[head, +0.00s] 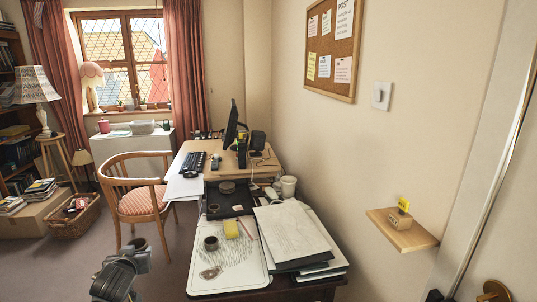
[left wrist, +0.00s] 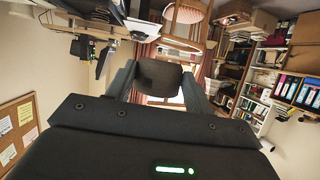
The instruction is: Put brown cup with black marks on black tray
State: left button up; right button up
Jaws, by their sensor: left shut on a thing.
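My left gripper (head: 136,252) is at the lower left of the head view, in front of the desk and over the floor. It is shut on a dark brown cup (head: 139,243), whose rim shows just past the fingers. In the left wrist view the cup (left wrist: 159,75) sits between the two fingers (left wrist: 160,85); I cannot make out black marks on it. The black tray (head: 243,199) lies on the desk to the right of and beyond my gripper, apart from the cup. My right gripper is not in view.
A wooden chair (head: 140,200) stands left of the desk.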

pick_arm(q)
jog(key=s+d+r+m+h, duration=0.2)
jog(key=d+r, duration=0.5)
jog(key=d, duration=0.4)
jog(key=s+d+r+m+t+h, duration=0.1)
jog(key=s+d+r+m+h, duration=0.1)
jog(key=d+r, duration=0.6)
jog(key=s+d+h, duration=0.1)
jog(key=s+d, duration=0.1)
jog(key=d, duration=0.1)
jog(key=shift+s+d+r+m, duration=0.25)
jog(key=shift+s+d+m, duration=0.05)
jog(key=shift+s+d, duration=0.1)
